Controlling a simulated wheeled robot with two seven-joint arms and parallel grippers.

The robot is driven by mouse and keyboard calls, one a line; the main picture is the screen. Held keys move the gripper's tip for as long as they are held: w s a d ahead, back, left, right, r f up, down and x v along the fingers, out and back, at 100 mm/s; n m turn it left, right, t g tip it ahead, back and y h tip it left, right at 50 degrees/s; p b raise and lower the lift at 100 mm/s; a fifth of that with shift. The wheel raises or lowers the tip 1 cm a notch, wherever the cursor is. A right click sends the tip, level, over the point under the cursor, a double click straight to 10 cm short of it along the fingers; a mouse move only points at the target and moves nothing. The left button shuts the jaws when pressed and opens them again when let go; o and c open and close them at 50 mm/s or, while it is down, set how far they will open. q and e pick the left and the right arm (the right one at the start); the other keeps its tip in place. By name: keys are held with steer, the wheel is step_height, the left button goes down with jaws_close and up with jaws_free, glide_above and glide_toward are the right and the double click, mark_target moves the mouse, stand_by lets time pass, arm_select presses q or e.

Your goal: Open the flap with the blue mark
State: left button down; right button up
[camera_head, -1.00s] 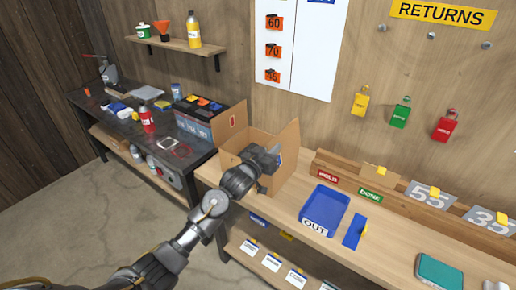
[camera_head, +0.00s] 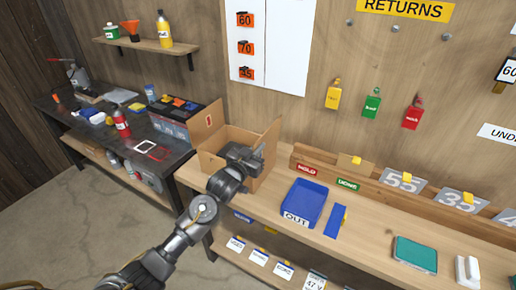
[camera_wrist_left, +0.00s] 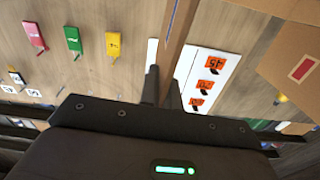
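The cardboard box (camera_head: 208,162) stands at the left end of the wooden bench. Its right flap (camera_head: 270,146) stands up and leans outward to the right. Its left flap (camera_head: 207,122) is up and bears a red mark. My left gripper (camera_head: 258,152) is at the right flap, over the box. In the left wrist view, that flap (camera_wrist_left: 182,22) shows nearly edge-on, with a blue trace along one side. It runs down to my closely spaced fingers (camera_wrist_left: 163,88). Whether they clamp it is unclear. My right gripper is out of view.
A blue OUT tray (camera_head: 304,203) and a flat blue piece (camera_head: 336,222) lie right of the box. A dark workbench (camera_head: 95,132) with tools stands to the left. A teal tray (camera_head: 415,255) lies further right. Bare bench top lies between them.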

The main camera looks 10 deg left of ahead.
arm_select(q)
steer(key=c, duration=1.9)
jaws_free()
steer(key=b+v, duration=0.3)
steer(key=v, duration=0.8)
steer(key=shift+f, duration=0.1)
